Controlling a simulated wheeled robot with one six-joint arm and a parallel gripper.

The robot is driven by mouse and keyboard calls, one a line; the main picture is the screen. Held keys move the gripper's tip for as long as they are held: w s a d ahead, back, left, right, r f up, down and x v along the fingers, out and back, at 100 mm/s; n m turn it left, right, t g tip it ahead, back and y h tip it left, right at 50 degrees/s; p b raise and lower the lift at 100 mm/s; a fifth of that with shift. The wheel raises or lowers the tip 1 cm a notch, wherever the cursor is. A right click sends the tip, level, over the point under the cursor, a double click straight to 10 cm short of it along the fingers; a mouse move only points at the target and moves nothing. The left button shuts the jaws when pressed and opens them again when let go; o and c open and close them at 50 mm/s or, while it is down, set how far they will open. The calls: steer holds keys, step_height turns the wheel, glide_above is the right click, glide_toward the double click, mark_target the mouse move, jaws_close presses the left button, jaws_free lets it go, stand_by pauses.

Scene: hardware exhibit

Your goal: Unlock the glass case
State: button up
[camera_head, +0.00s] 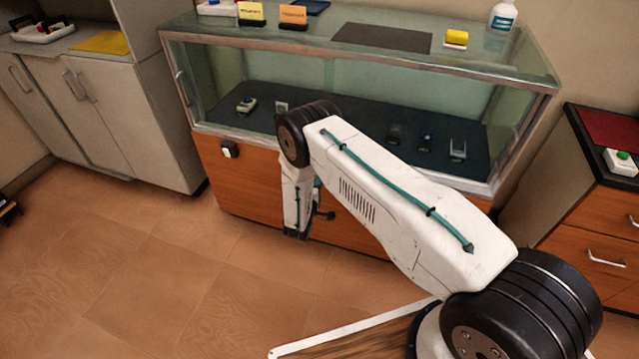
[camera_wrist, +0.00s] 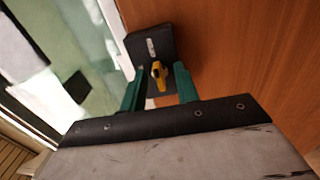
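The glass case (camera_head: 350,55) has a glass upper part on a wooden base in the head view. In the wrist view, a black lock box (camera_wrist: 152,44) with a small pale label is on the wooden front, close to the glass. A yellow key or knob (camera_wrist: 159,76) sticks out from it. My gripper (camera_wrist: 160,68) is open, its two green fingers on either side of the yellow piece with visible gaps. In the head view my arm hides most of my gripper. A small black-and-white box (camera_head: 229,150) is on the case's wooden front, left of my arm.
Small items, including a yellow-green one (camera_head: 246,104), lie inside the case. Signs, a dark mat (camera_head: 382,38) and a bottle (camera_head: 502,16) stand on top. A grey cabinet (camera_head: 150,120) is at left, a wooden drawer unit (camera_head: 600,215) at right.

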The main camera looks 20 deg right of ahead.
steer(key=v, duration=0.8)
stand_by(0.5)
